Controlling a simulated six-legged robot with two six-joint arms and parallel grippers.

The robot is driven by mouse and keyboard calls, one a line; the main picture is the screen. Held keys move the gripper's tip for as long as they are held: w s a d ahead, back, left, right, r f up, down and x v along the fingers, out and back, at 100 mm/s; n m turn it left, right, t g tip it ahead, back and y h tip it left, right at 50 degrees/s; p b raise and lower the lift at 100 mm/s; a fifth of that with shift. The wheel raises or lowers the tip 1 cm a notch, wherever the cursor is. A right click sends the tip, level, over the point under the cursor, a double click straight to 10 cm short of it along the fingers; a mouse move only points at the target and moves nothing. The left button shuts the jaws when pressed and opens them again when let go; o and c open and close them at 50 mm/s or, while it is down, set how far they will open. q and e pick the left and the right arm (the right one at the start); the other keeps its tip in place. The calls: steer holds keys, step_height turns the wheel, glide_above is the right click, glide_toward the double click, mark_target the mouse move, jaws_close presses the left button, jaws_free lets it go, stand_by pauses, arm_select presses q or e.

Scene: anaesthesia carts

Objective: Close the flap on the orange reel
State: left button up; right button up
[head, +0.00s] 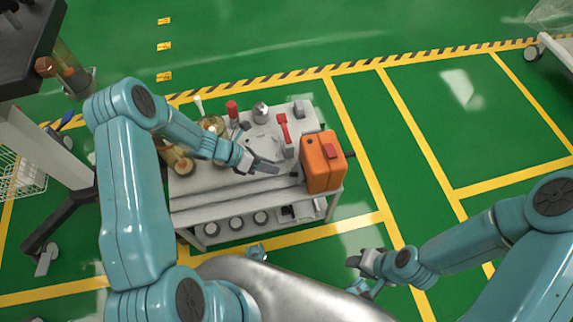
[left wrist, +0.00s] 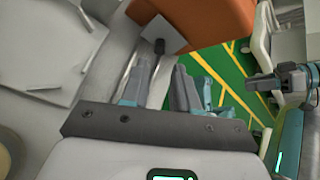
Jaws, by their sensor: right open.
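The orange reel (head: 322,170) is a boxy orange case at the right end of the cart top. It has a small dark red part (head: 330,151) on its front. In the left wrist view the orange body (left wrist: 215,18) fills the top, with a grey plate (left wrist: 158,36) and a dark knob against it. I cannot tell whether this plate is the flap. My left gripper (head: 274,169) is just left of the reel, above the cart top. Its fingers (left wrist: 160,88) are apart, with nothing clearly held between them. My right gripper (head: 357,273) is open and empty, in front of the cart.
The grey cart (head: 240,192) also bears a red tool (head: 283,128), a red-topped bottle (head: 232,110), and several jars at the left. A dark stand (head: 65,220) is at the left. Green floor is clear to the right of the cart.

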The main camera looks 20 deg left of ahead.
mark_target(289, 174)
arm_select(q)
steer(key=b+x, duration=0.1)
steer(key=x, duration=0.5)
steer(key=shift+d+f+b, duration=0.2)
steer(key=shift+f+b, duration=0.1)
steer(key=shift+b, duration=0.1)
steer(key=shift+w+d+f, duration=0.1)
steer(key=shift+w+d, duration=0.05)
steer(key=shift+d, duration=0.15)
